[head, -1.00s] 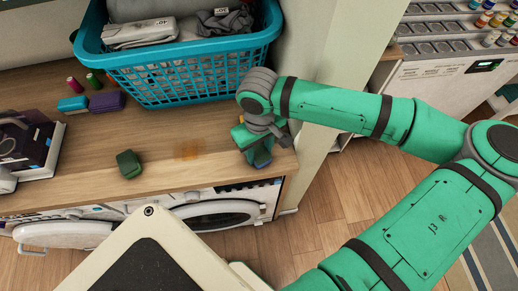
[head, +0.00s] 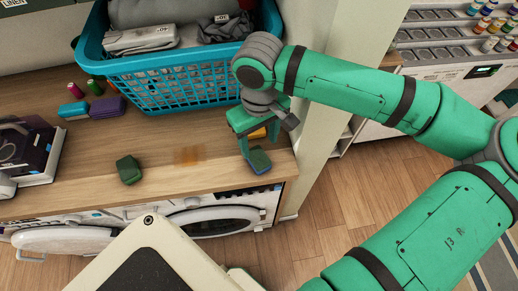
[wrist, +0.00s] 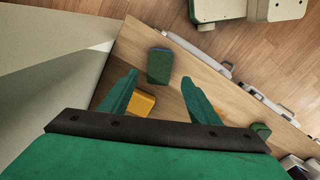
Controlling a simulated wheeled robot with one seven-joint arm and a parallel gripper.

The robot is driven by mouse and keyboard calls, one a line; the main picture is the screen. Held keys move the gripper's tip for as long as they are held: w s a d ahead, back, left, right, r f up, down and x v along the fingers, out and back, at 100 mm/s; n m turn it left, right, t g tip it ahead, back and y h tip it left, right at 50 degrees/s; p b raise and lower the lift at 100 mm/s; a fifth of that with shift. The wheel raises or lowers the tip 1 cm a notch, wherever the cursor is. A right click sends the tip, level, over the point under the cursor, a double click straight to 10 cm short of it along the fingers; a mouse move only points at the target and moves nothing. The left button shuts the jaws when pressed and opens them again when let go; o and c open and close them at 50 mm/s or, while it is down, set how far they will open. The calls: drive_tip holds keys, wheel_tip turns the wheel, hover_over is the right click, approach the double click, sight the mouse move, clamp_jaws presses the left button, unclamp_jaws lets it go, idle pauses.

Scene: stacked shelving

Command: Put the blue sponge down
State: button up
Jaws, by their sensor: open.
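A blue sponge with a dark green top (head: 259,161) lies on the wooden counter near its front right corner. It also shows in the wrist view (wrist: 159,64), just beyond my fingertips. My gripper (head: 250,140) is open and empty, above and behind this sponge, apart from it. In the wrist view both fingers (wrist: 159,80) are spread with a clear gap between them. A yellow sponge (head: 258,133) lies on the counter behind the blue one, partly hidden by my gripper; the wrist view shows it beside the left finger (wrist: 141,102).
A teal laundry basket (head: 180,80) stands behind. A green sponge (head: 129,169) lies left on the counter, with an orange patch (head: 188,156) between. Another blue sponge (head: 73,110) and a purple one (head: 108,107) lie far left. A wall (head: 315,110) bounds the right.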

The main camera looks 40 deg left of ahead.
wheel_tip(320, 180, up, 4)
drive_tip(key=shift+f, duration=0.25)
idle(0.5)
